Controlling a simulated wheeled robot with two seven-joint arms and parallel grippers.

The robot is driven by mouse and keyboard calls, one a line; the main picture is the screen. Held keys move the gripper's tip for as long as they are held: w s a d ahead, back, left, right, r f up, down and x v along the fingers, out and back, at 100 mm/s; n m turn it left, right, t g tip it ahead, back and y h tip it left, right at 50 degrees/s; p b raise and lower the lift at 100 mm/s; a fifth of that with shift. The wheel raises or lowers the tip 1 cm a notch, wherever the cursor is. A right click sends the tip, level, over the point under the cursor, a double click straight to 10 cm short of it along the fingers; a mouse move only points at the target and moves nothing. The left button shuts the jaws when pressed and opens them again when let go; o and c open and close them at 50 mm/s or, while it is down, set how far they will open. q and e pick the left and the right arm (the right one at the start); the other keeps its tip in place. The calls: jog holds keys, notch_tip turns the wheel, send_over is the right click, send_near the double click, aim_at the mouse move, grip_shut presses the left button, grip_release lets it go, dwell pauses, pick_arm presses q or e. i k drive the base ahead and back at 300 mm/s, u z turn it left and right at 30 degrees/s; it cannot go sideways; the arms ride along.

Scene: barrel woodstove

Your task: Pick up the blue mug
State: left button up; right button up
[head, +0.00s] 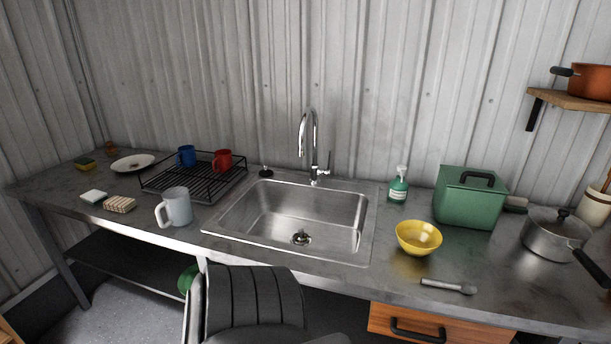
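The blue mug (186,156) stands upright on the black wire dish rack (163,190), left of the sink. A red mug (223,161) stands to its right on the same rack, a small gap apart. Part of the blue mug's lower body is behind the rack's wires. Neither my left nor my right gripper is in view.
A pale grey mug (178,206) stands in front of the rack. A white plate (133,162) lies left of it, with sponges nearby. The steel sink (262,235) is to the right, with a tall faucet (312,140). A yellow bowl (418,237) sits further right.

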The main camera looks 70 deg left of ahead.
aim_at(187, 154)
jog(key=u, duration=5.25)
jog(key=i, duration=1.3)
jog(key=z, duration=3.4)
